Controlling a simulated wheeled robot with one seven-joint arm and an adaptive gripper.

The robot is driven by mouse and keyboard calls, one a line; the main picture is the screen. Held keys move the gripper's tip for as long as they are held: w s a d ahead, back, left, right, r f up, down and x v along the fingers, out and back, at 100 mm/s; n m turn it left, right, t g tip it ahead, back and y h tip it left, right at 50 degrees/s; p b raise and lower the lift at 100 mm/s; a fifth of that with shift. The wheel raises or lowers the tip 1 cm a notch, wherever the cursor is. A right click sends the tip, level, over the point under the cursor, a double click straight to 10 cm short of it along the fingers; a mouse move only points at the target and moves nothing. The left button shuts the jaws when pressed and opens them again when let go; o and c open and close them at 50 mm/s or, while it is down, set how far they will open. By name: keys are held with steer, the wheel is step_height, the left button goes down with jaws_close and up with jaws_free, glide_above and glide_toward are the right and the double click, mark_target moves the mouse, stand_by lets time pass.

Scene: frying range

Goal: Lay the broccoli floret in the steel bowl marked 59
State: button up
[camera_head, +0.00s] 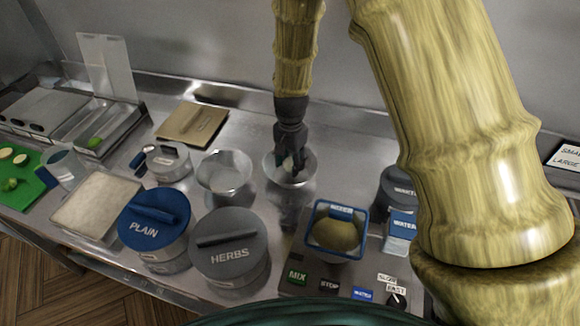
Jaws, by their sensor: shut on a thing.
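My gripper (291,166) points down over the right one of two steel bowls (310,174), with its fingertips inside the outline of the rim. It is shut on a small pale, greenish thing, probably the broccoli floret (287,162), mostly hidden by the dark fingers. I cannot tell whether the thing touches the bowl. A second, wider steel bowl (225,173) stands just to the left and looks empty. No number 59 can be read on either bowl.
Lidded tubs marked PLAIN (154,231) and HERBS (230,250) stand in front. A blue-rimmed mixer basin (337,232) with a control panel is at front right. A green board (20,178) with cut pieces lies far left. A brown board (193,124) lies behind.

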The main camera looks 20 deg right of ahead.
mark_target(290, 162)
steer(key=shift+f+p, duration=0.4)
steer(key=shift+f, duration=1.15)
steer(key=shift+f, duration=0.15)
steer(key=o, duration=0.5)
steer(key=shift+r, duration=0.2)
steer(key=shift+r+b, duration=2.05)
steer(key=shift+r, duration=3.9)
